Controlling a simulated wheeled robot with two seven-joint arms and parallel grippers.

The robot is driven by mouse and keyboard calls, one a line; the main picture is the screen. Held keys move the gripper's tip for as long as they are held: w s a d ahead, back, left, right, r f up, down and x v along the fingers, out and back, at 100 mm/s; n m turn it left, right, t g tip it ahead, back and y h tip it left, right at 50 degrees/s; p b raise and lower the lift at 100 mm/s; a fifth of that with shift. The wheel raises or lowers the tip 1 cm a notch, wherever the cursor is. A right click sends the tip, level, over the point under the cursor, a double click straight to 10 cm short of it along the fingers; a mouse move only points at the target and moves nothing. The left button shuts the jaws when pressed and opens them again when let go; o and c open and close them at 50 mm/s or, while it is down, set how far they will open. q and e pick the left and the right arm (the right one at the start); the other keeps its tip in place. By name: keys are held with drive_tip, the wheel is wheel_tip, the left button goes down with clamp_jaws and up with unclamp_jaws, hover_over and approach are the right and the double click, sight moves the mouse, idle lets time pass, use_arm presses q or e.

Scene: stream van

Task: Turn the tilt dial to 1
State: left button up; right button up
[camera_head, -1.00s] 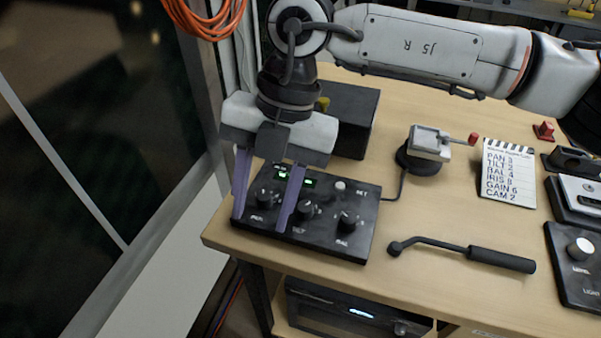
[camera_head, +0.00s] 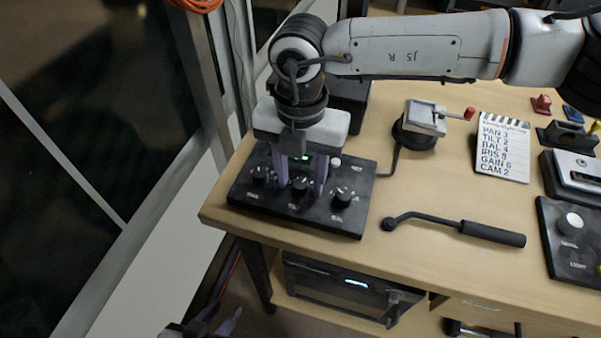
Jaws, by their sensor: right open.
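The tilt dial (camera_head: 299,187) is the middle of three black knobs on a dark control panel (camera_head: 340,222). The pan dial (camera_head: 260,176) is to its left and the BAL dial (camera_head: 342,196) to its right. My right gripper (camera_head: 301,189) points down over the panel, open, one purple finger on each side of the tilt dial. Whether the fingers touch it is unclear. A green display (camera_head: 307,161) is partly hidden behind the gripper; its digits are unreadable. My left gripper (camera_head: 217,325) shows only partly at the bottom edge, away from the panel.
A small device with a red-tipped lever (camera_head: 425,120) stands behind the panel. A black-handled bar (camera_head: 455,228) lies to the right. A second panel (camera_head: 570,245) is at the right edge.

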drive_tip(key=shift+f, duration=0.1)
clamp_jaws()
